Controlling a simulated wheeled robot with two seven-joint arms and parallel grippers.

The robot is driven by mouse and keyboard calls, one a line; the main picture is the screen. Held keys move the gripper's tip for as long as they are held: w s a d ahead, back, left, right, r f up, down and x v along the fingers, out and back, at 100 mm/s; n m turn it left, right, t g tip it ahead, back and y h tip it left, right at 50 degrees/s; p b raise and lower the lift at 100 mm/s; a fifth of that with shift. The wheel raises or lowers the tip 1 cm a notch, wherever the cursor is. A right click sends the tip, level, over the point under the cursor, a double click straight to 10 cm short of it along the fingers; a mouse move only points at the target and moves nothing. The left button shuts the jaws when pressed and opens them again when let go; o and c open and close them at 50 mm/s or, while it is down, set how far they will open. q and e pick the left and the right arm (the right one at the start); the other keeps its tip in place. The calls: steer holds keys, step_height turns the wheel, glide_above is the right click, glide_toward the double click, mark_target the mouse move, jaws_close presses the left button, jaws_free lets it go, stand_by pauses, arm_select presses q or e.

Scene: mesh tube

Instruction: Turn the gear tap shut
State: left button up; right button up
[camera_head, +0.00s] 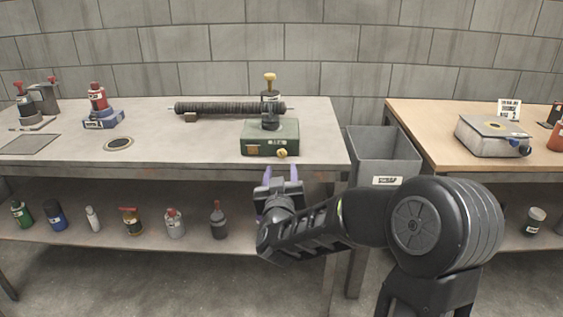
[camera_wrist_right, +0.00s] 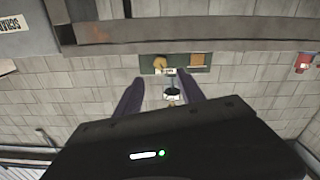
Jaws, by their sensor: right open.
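A green box (camera_head: 262,138) stands near the right front of the grey table. A small yellow knob (camera_head: 282,152) sits on its front face, probably the gear tap. A dark bottle (camera_head: 270,108) with a yellow top stands on the box. My right gripper (camera_head: 280,178) is open and empty in front of the table edge, below and short of the knob. In the right wrist view, which is upside down, the fingers (camera_wrist_right: 162,82) point toward the box and its knob (camera_wrist_right: 160,62), with nothing between them. My left gripper is not in view.
A ribbed dark tube (camera_head: 220,107) lies behind the box. A blue-based red bottle (camera_head: 100,108) stands further left. A grey bin (camera_head: 384,155) stands between the tables. The wooden table (camera_head: 420,125) holds a grey box (camera_head: 490,137) with a blue knob. Bottles line the lower shelf.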

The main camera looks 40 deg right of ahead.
mark_target(282, 155)
steer(key=shift+w+d, duration=0.1)
steer(key=x, duration=0.7)
steer(key=shift+w+d+b, duration=0.15)
steer(key=shift+w+b, duration=0.1)
steer(key=shift+b, duration=0.15)
jaws_close()
steer(key=shift+f, duration=0.1)
